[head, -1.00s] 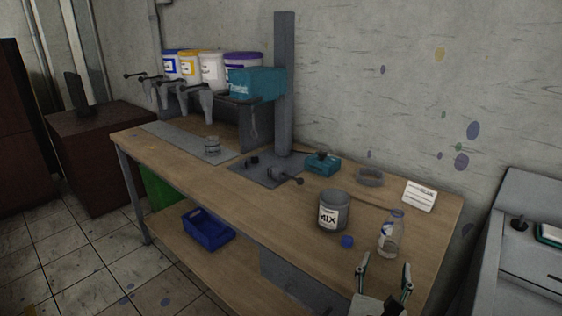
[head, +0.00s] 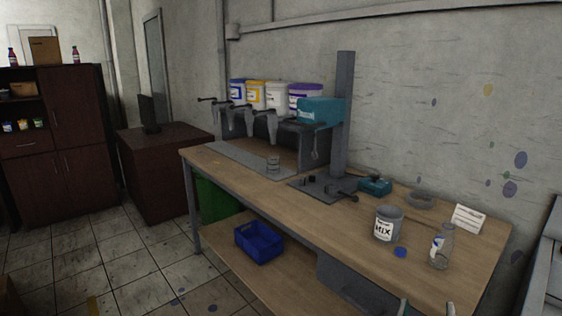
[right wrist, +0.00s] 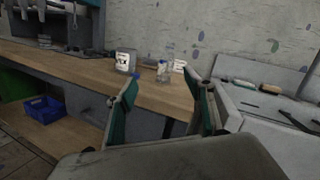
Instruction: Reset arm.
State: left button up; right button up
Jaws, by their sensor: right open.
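My right gripper (head: 427,308) shows only its fingertips at the bottom edge of the head view, in front of the wooden workbench (head: 300,215). In the right wrist view its two fingers (right wrist: 160,98) stand wide apart with nothing between them. The grey MIX can (head: 388,224) stands upright on the bench, with a blue cap (head: 400,252) lying beside it and a clear bottle (head: 440,250) to its right. The can (right wrist: 125,63) and bottle (right wrist: 163,71) stand beyond the fingers in the right wrist view. My left gripper is out of view.
A post stand (head: 342,120) with a teal head (head: 321,111) rises from the bench. Paint buckets (head: 276,95) sit above dispensers at the back. A blue crate (head: 259,243) is on the lower shelf. A white card (head: 468,218) stands right.

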jog(key=s+a+f+n+y, duration=0.2)
jog(key=a+f+n+y, duration=0.45)
jog(key=n, duration=0.75)
jog(key=s+a+f+n+y, duration=0.2)
jog(key=a+f+n+y, duration=0.4)
jog(key=n, duration=0.9)
jog(key=s+d+f+n+g, duration=0.2)
jog(key=s+f+n, duration=0.3)
jog(key=f, duration=0.4)
jog(key=s+d+f+n+g, duration=0.2)
jog(key=s+f+n+g, duration=0.3)
jog(key=f, duration=0.5)
jog(key=s+n, duration=0.1)
jog(key=n, duration=0.1)
jog(key=shift+n+p, duration=0.35)
jog(key=shift+n, duration=0.05)
